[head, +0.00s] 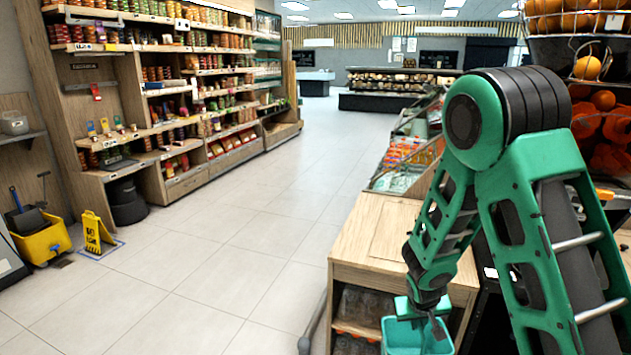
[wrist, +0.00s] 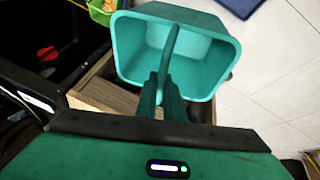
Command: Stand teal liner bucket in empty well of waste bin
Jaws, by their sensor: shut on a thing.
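The teal liner bucket (wrist: 200,60) hangs from my gripper, its open mouth facing the wrist camera. My gripper (wrist: 163,82) is shut on the bucket's handle, a narrow bar across its mouth. In the head view the bucket (head: 402,338) is at the bottom edge, in front of the wooden counter, with its lower part cut off by the frame. My gripper (head: 428,312) is just above it there. I cannot make out the waste bin or its empty well for certain in either view.
A wooden counter (head: 375,235) stands beside my arm, with shelves of jars below. Clear tiled floor (head: 210,270) lies to the left. A yellow wet-floor sign (head: 94,232) and a yellow mop bucket (head: 42,242) stand at the far left. Orange baskets are at the right.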

